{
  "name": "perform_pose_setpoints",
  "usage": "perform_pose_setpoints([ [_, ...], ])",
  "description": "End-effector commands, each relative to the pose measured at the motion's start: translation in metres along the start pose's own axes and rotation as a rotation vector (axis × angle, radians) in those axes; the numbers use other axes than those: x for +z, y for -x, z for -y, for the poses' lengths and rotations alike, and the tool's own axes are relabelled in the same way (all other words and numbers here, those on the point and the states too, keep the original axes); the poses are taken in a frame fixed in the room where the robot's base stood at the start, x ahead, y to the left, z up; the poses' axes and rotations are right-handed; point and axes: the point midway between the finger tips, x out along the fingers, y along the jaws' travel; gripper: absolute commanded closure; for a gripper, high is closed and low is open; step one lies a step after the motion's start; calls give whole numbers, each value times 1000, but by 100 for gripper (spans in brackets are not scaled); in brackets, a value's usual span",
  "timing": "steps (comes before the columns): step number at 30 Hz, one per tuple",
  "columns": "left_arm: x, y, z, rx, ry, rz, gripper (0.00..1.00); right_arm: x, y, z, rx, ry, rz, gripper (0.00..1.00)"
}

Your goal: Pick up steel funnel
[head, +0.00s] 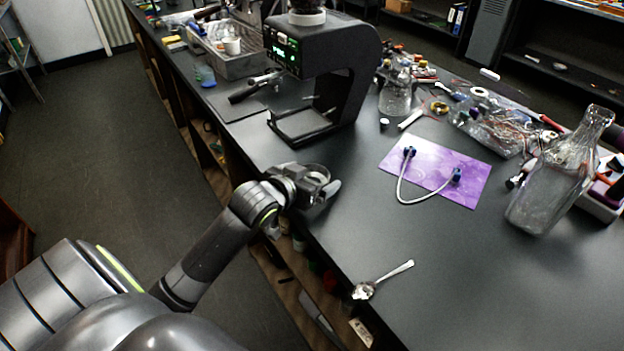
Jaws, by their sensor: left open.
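My left gripper (322,188) is open at the near left edge of the black counter, in front of the coffee machine. A small grey metal ring shape (316,172) shows at its fingers and may be the steel funnel. The gripper partly covers it, and I cannot tell whether the fingers touch it. No other funnel can be made out. My right gripper is not in view.
The coffee machine (352,58) stands behind the gripper. Clutter fills the back; the front right counter is clear.

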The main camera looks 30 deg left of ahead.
Motion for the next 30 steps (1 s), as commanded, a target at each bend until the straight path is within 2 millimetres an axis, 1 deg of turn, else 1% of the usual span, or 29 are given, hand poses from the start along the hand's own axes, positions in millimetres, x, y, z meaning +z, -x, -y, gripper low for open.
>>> perform_pose_setpoints([
  [3,0,-6,0,0,0,-1,5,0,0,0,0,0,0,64],
  [9,0,-7,0,0,0,-1,5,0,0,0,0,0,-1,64],
  [10,0,-7,0,0,0,-1,6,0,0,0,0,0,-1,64],
  [21,0,-6,0,0,0,0,54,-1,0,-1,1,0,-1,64],
  [27,0,-6,0,0,-1,-1,54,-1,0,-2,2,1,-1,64],
  [30,-7,-4,0,0,-3,-2,54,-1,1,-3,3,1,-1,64],
])
